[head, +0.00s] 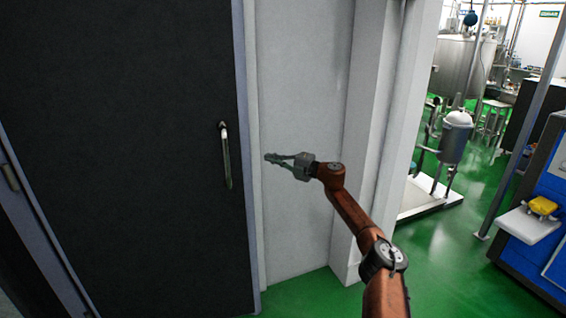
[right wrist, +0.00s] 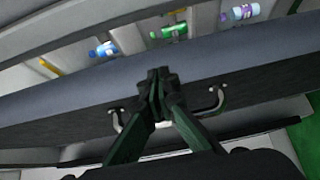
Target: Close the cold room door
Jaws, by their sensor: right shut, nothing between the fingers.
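The cold room door is a large dark panel (head: 130,130) filling the left of the head view. Its upright metal handle (head: 226,155) is near the panel's right edge. My right gripper (head: 268,158) is shut and empty, to the right of the handle in the picture, in front of the pale wall. In the right wrist view, the shut fingers (right wrist: 157,85) point toward a long grey edge (right wrist: 60,88) beside a dark surface, with metal handles (right wrist: 218,100) on either side. I cannot tell how far the door stands open. My left gripper is not in view.
A pale wall (head: 300,90) and pillar adjoin the door's right side. Green floor (head: 440,250), steel tanks (head: 462,65) and a blue machine (head: 535,225) lie to the right. Coloured bottles (right wrist: 168,32) rest beyond the grey edge in the wrist view.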

